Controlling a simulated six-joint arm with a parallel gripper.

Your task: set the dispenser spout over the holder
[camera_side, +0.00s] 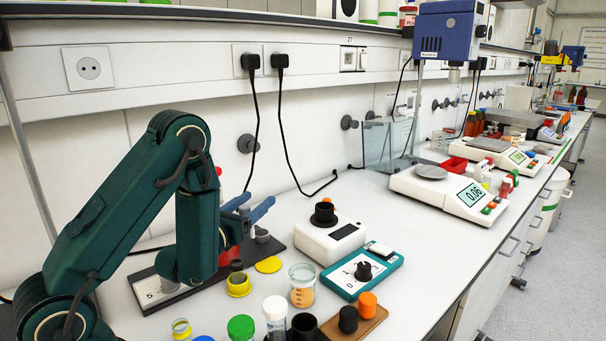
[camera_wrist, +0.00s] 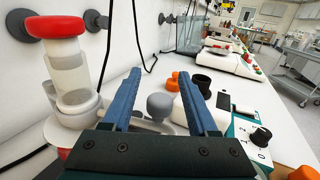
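A dispenser with a red cap (camera_wrist: 53,24) and a clear body (camera_wrist: 72,75) stands at the left of the wrist view. In the side view my arm hides most of it. A grey knob (camera_wrist: 160,105) shows between my fingers in the wrist view, on a pale arm that I take for the spout. In the side view the knob (camera_side: 262,235) sits just below my blue fingers. My gripper (camera_side: 254,206) is open, and its fingertips (camera_wrist: 159,74) are apart with no visible contact on the knob. I cannot tell which thing is the holder; a yellow ring with a dark cup (camera_side: 238,285) stands nearby.
A yellow disc (camera_side: 268,264) lies beside a dark base plate (camera_side: 145,291). A beaker of orange liquid (camera_side: 302,286), a white device (camera_side: 328,236) and a teal dial box (camera_side: 361,270) stand to the right. Several capped jars, including a green-capped one (camera_side: 241,328), crowd the front.

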